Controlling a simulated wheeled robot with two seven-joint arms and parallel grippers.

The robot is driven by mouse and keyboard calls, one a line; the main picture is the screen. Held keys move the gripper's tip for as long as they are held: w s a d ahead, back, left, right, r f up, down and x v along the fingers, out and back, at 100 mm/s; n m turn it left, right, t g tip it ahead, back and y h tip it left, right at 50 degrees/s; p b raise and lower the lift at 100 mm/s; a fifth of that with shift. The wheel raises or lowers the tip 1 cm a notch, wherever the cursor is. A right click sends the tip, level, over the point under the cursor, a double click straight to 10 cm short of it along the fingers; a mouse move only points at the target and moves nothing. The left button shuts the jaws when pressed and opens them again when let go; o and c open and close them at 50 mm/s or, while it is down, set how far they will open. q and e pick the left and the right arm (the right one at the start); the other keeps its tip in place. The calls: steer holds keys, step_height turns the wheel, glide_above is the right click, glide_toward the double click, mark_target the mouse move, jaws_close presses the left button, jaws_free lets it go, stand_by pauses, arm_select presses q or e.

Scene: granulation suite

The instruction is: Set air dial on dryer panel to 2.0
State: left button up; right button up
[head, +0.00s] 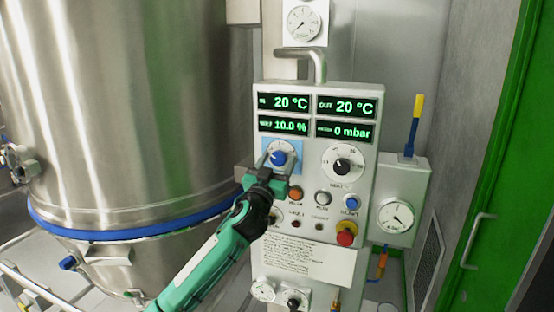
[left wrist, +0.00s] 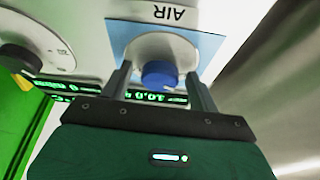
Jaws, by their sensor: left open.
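The dryer panel (head: 318,250) is a pale upright box with green displays at its top. The air dial (head: 279,157) is a blue knob on a light blue square at the panel's left. In the left wrist view the blue knob (left wrist: 159,74) sits under the label AIR, which appears upside down. My left gripper (head: 275,166) is open, its fingers on either side of the knob. In the left wrist view the fingers (left wrist: 158,85) stand apart; I cannot tell whether they touch it. The dial's scale is too small to read. My right gripper is not in view.
A black-knobbed dial (head: 342,165) is right of the air dial. Below are buttons and a red emergency stop (head: 346,233). A bent metal handle (head: 318,62) tops the panel. A large steel vessel (head: 130,110) stands close at left, a green door (head: 505,150) at right.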

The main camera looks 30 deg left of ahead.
arm_select(q)
steer(key=c, duration=1)
steer(key=shift+o, duration=0.2)
